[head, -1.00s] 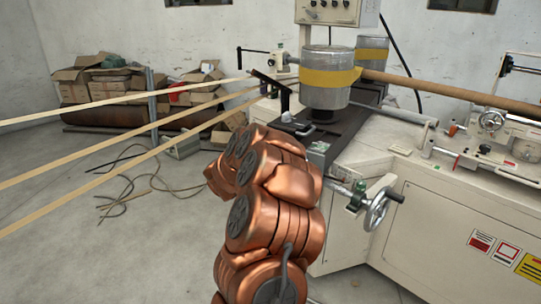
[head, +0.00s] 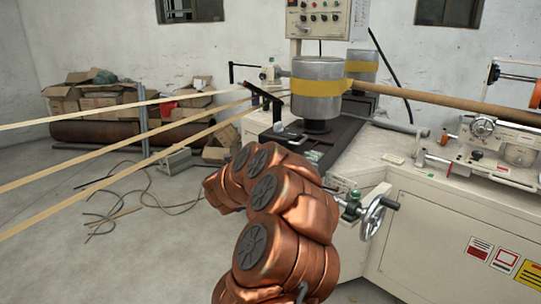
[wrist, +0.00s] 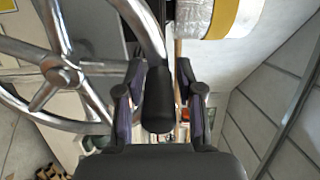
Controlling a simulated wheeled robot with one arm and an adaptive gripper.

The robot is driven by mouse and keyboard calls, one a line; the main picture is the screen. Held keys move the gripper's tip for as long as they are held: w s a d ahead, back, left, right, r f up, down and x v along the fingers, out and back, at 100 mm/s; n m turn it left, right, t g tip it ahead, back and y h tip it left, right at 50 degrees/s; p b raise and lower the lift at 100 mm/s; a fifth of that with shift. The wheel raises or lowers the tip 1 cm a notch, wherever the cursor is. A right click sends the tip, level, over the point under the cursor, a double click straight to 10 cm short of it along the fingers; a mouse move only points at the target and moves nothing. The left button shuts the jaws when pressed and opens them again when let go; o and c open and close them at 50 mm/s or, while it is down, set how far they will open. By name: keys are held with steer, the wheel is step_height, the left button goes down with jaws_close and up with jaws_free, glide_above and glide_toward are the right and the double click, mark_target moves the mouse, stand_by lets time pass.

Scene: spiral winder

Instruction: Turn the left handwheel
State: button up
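The left handwheel (head: 373,218) is a silver spoked wheel with a black handle (head: 389,203), on the near side of the winder. It fills the left of the wrist view (wrist: 62,75), with its black handle (wrist: 158,100) pointing toward my gripper (wrist: 158,112). My gripper is open, one finger on each side of the handle. A gap shows on both sides of the handle, so the fingers do not appear to touch it. In the head view my copper arm hides the gripper.
A second handwheel (head: 482,127) sits on the machine at the right. A metal drum with a yellow band (head: 318,85) stands on the winder. Pale strips (head: 130,136) run in from the left. Cartons (head: 110,97) lie by the wall. The floor at left has loose cables.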

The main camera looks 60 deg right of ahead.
steer(key=o, duration=0.3)
steer(key=shift+s+r, duration=0.1)
steer(key=shift+r, duration=0.1)
steer(key=shift+f, duration=0.1)
steer(key=shift+a+f, duration=0.1)
steer(key=a, duration=1.1)
steer(key=shift+a, duration=0.4)
